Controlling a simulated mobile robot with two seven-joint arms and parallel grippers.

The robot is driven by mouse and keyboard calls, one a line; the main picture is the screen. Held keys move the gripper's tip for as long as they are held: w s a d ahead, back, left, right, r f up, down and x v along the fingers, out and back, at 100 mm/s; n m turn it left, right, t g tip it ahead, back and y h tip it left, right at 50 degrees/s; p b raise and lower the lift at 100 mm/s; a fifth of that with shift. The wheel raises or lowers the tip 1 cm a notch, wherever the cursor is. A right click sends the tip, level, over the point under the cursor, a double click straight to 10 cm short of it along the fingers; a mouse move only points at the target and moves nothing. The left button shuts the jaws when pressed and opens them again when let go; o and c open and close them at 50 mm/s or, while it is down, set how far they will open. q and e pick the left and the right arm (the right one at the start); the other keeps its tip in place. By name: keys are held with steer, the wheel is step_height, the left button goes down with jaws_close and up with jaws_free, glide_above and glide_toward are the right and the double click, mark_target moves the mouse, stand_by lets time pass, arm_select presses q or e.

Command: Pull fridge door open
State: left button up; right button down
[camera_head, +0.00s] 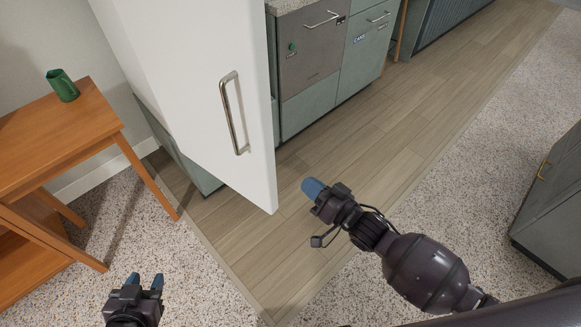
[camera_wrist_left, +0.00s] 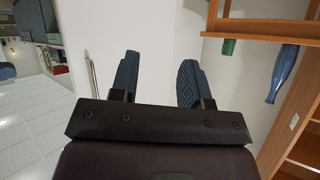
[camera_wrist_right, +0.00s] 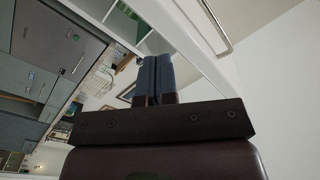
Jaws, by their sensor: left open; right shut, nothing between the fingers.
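The white fridge door (camera_head: 185,75) stands at an angle out from the cabinet row, partly open. Its vertical metal handle (camera_head: 235,112) is near its free edge, with no gripper on it. My right gripper (camera_head: 313,188) is shut and empty, right of the door's free edge and apart from the handle. In the right wrist view, the door edge (camera_wrist_right: 185,40) and handle (camera_wrist_right: 205,22) are close by, with pale shelf-like parts behind. My left gripper (camera_head: 145,281) is open and empty, low in front of the door. The handle (camera_wrist_left: 93,75) is left of its fingers in the left wrist view.
A wooden table (camera_head: 60,130) with a green cup (camera_head: 62,85) stands left of the door. A blue bottle (camera_wrist_left: 283,72) shows in the left wrist view. Grey-green cabinets (camera_head: 330,65) line the back. A grey cabinet (camera_head: 550,205) is at right. The wood floor between is clear.

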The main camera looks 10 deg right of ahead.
steer(key=w+a+f+n+g+y+b, duration=0.1)
steer(key=w+a+f+g+y+b, duration=0.1)
steer(key=w+f+g+y+b, duration=0.5)
steer(key=w+d+f+m+g+b, duration=0.2)
steer(key=w+d+f+g+b, duration=0.2)
steer(key=w+d+g+b, duration=0.5)
arm_select(q)
step_height(320, 180, down, 13)
steer(key=s+d+m+g+p, duration=0.1)
steer(key=s+g+p, duration=0.1)
steer(key=shift+h+p, duration=0.3)
steer(key=shift+p, duration=0.05)
arm_select(e)
steer(key=a+t, duration=0.1)
steer(key=a, duration=1.1)
steer(key=shift+s+h, duration=0.4)
steer(key=shift+t, duration=0.3)
